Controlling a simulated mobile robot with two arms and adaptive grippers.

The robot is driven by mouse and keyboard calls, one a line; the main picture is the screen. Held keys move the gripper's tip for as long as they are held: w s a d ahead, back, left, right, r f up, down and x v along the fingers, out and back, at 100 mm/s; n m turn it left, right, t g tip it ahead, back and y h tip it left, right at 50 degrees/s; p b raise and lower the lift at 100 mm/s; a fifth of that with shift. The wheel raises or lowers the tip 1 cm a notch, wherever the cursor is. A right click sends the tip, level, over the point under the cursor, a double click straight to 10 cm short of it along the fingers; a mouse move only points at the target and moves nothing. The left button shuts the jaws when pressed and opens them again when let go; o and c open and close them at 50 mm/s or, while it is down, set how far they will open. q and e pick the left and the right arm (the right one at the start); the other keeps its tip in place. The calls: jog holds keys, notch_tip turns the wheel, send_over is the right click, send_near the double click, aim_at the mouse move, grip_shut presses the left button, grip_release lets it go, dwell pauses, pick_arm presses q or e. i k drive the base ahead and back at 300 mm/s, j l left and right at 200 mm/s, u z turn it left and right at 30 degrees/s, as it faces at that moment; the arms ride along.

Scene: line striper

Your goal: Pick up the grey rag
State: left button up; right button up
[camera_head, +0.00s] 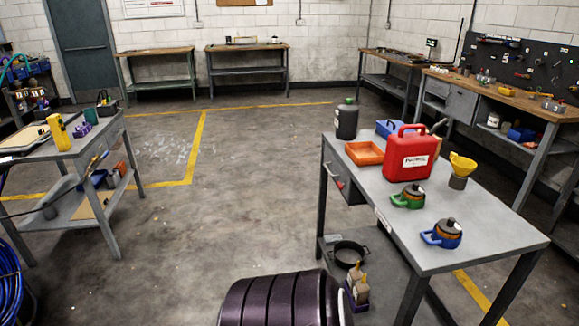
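I cannot make out a grey rag for certain in the head view. A greyish shape (62,187) lies on the lower shelf of the left table (88,135); it is too small to tell what it is. No rag shows clearly there. Neither of my grippers is in view.
A dark ribbed round object (280,302) stands at the bottom centre. A black pan (350,254) is on the right table's lower shelf. Workbenches (247,47) line the walls. The floor (240,190) between the two near tables is open. Blue hose (10,285) is coiled at lower left.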

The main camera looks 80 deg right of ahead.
aim_at(332, 239)
jog(key=z, duration=3.15)
jog(key=i+l+z, duration=0.15)
jog(key=l, duration=0.15)
jog(key=l+z, duration=0.1)
jog(key=l, duration=0.2)
jog(key=i+l+z, duration=0.15)
jog(key=l, duration=0.15)
jog(key=i+l+z, duration=0.25)
jog(key=l+z, duration=0.15)
jog(key=i+l+z, duration=0.7)
jog(key=z, duration=0.15)
jog(key=i+l+z, duration=0.25)
jog(key=i+z, duration=0.2)
jog(key=i+u, duration=0.25)
jog(key=i, duration=0.2)
jog(key=i+l+u, duration=0.25)
jog(key=i, duration=0.2)
jog(key=i+l+u, duration=0.1)
jog(key=i+u, duration=0.2)
jog(key=i, duration=0.15)
jog(key=i+j+u, duration=0.25)
jog(key=u, duration=0.2)
jog(key=i+j+u, duration=0.1)
jog(key=i+u, duration=0.6)
jog(key=u, duration=0.2)
jog(key=i+l+u, duration=0.1)
jog(key=i+u, duration=0.3)
jog(key=i+l+u, duration=0.2)
jog(key=u, duration=0.25)
